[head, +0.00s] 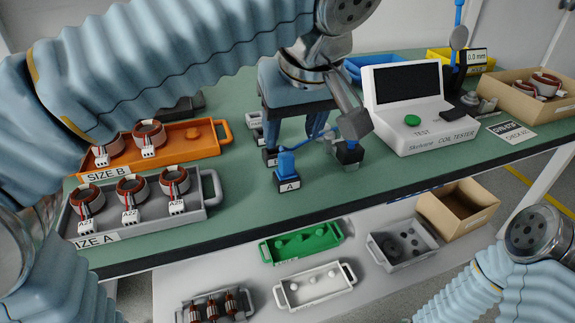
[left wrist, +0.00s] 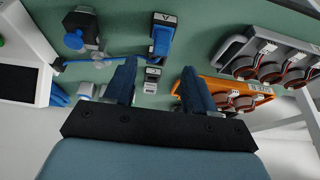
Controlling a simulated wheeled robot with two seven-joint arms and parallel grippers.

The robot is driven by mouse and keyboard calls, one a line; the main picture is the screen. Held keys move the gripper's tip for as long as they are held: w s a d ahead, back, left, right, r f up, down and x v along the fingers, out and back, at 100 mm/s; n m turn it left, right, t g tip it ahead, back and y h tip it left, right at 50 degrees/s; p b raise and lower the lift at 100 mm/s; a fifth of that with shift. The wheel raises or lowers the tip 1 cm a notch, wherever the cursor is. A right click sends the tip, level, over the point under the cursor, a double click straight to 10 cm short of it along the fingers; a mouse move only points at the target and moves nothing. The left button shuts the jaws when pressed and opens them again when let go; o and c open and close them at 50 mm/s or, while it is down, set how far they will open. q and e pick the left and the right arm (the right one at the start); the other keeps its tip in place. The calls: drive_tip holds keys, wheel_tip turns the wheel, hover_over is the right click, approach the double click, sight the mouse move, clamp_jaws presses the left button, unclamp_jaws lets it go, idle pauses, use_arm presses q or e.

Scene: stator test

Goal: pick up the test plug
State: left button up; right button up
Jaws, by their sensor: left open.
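A blue plug (head: 286,164) stands on a small dark block marked A (head: 288,184), near the front edge of the green bench; it looks like the test plug. In the left wrist view the blue plug (left wrist: 161,42) is at the top, beyond the fingertips. A thin blue cable (left wrist: 105,60) runs left from near it. My left gripper (head: 293,135) points down over the bench, open, behind the plug in the head view. In the left wrist view its two fingers (left wrist: 157,82) are apart with nothing gripped. My right gripper is out of view.
A second dark block (head: 347,154) stands right of the plug. The white coil tester (head: 428,140) is farther right. Grey tray (head: 213,196) and orange tray (head: 207,148) with copper coils lie left. Bins, including a green one (head: 266,252), sit on the lower shelf.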

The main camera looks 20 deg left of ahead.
sight(287, 155)
use_arm(q)
drive_tip(key=x, duration=0.7)
drive_tip(key=shift+s+f, duration=0.1)
drive_tip(key=shift+f, duration=0.2)
clamp_jaws()
